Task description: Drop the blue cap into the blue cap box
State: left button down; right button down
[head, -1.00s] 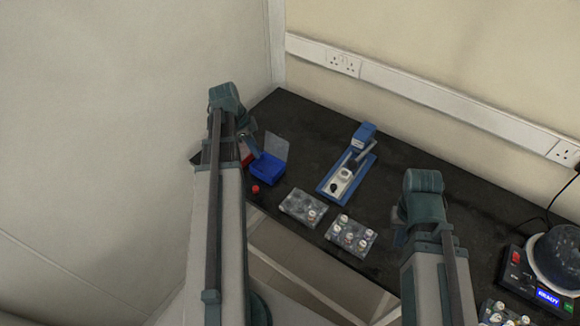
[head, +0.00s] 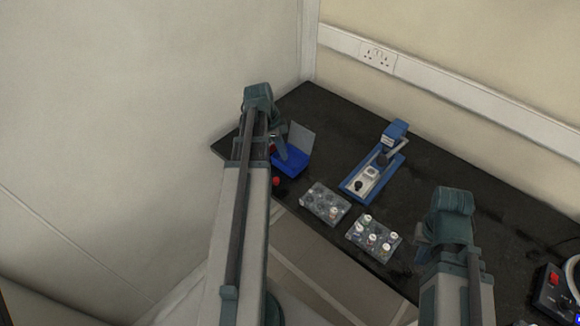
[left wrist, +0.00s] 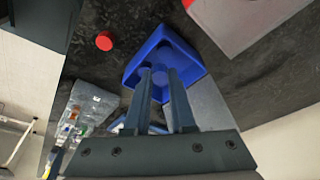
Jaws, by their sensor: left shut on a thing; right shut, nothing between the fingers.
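The blue cap box (head: 290,161) stands open at the far left end of the black bench, its pale lid (head: 301,138) raised. In the left wrist view the open blue box (left wrist: 190,58) lies just beyond my left fingertips. My left gripper (left wrist: 158,72) is shut on a small blue thing, apparently the blue cap (left wrist: 159,79), over the box's near side. The cap is hard to tell from the box behind it. In the head view my left gripper (head: 280,150) is mostly hidden by its arm. My right gripper (head: 421,245) is shut and empty near the bench's front edge.
A red cap (left wrist: 104,41) lies beside the blue box, and a red box (left wrist: 232,22) is close to it. A wall is at the left.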

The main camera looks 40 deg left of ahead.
pick_arm(q)
jog(key=c, duration=0.7)
grip_release()
jog(key=shift+r, duration=0.15)
pick_arm(e)
jog(key=shift+r, duration=0.15)
pick_arm(q)
jog(key=p+v, duration=1.3)
jog(key=shift+s+a+r, duration=0.1)
jog(key=shift+r, duration=0.15)
pick_arm(e)
notch_tip(320, 180, up, 13)
